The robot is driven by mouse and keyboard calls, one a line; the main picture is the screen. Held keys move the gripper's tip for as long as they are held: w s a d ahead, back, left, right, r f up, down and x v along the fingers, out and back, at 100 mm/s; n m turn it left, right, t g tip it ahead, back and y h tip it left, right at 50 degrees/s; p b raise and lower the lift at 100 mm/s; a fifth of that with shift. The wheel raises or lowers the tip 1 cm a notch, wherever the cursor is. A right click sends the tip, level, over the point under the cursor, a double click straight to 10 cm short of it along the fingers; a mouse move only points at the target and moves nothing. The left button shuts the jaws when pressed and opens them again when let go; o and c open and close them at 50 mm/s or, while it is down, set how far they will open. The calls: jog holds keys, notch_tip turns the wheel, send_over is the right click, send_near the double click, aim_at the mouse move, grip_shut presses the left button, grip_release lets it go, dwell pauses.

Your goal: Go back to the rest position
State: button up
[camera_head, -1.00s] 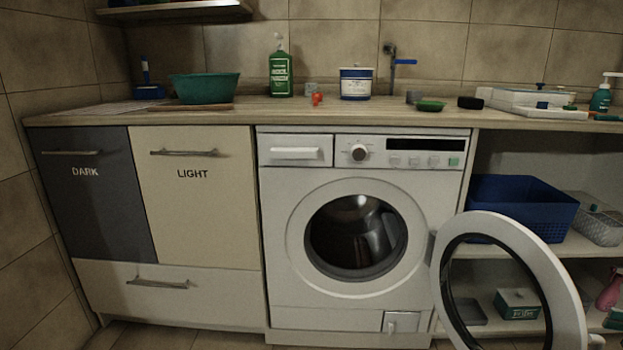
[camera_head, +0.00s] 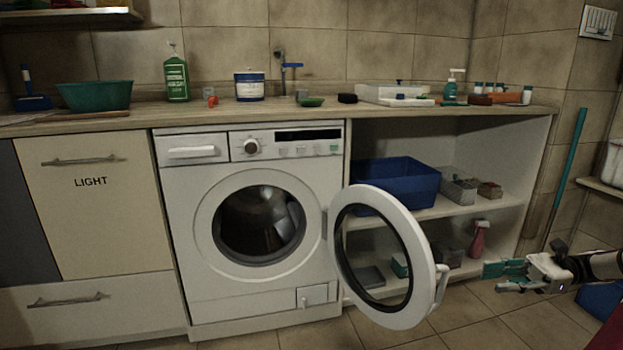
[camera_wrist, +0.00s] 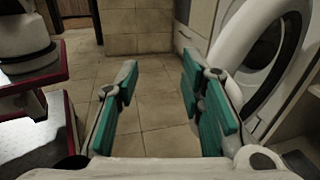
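My gripper (camera_head: 503,277) is at the right in the head view, held low in front of the shelf unit, to the right of the washer's open door (camera_head: 429,290). In the wrist view, my gripper (camera_wrist: 163,112) has its two green fingers spread wide, with only floor tiles showing between them. It is open and empty. The washing machine (camera_head: 172,225) stands in the middle left with its round door swung fully out. The drum opening looks empty. In the wrist view the white door ring (camera_wrist: 236,52) is at the right, close beside the right finger.
A shelf unit (camera_head: 535,150) right of the washer holds a blue basket (camera_head: 405,187) and a pink spray bottle (camera_head: 478,240). The counter (camera_head: 330,113) carries a green basin (camera_head: 95,96), a green bottle (camera_head: 177,79) and a white tub (camera_head: 249,88). Tiled floor (camera_wrist: 150,85) is free ahead of my fingers.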

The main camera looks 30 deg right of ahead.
jog(key=w+a+r+n+g+h, duration=0.1)
jog(key=w+a+r+n+g, duration=0.3)
jog(key=a, duration=0.3)
jog(key=w+a+r+n+g+h, duration=0.1)
jog(key=w+a+r+g, duration=0.3)
jog(key=w+a, duration=0.25)
jog(key=a+r+n+g+h, duration=0.2)
jog(key=a, duration=0.5)
jog(key=a+r+n+g+h, duration=0.2)
jog(key=a+r+n, duration=0.1)
jog(key=a, duration=0.4)
jog(key=s+a+r+n+h, duration=0.3)
jog(key=s+a+n+h, duration=0.5)
jog(key=a, duration=0.6)
jog(key=s+a+f+n+t+h+p, duration=0.1)
jog(key=s+a+f+n+t, duration=0.15)
jog(key=s, duration=0.35)
jog(key=s+a+f+n+t, duration=0.1)
jog(key=s+n, duration=0.2)
jog(key=s, duration=0.3)
notch_tip(320, 180, up, 39)
jog(key=t+p, duration=0.3)
jog(key=p, duration=3.5)
jog(key=shift+w+d+r+t, duration=0.15)
jog(key=shift+w+r+t, duration=0.1)
jog(key=shift+t, duration=0.1)
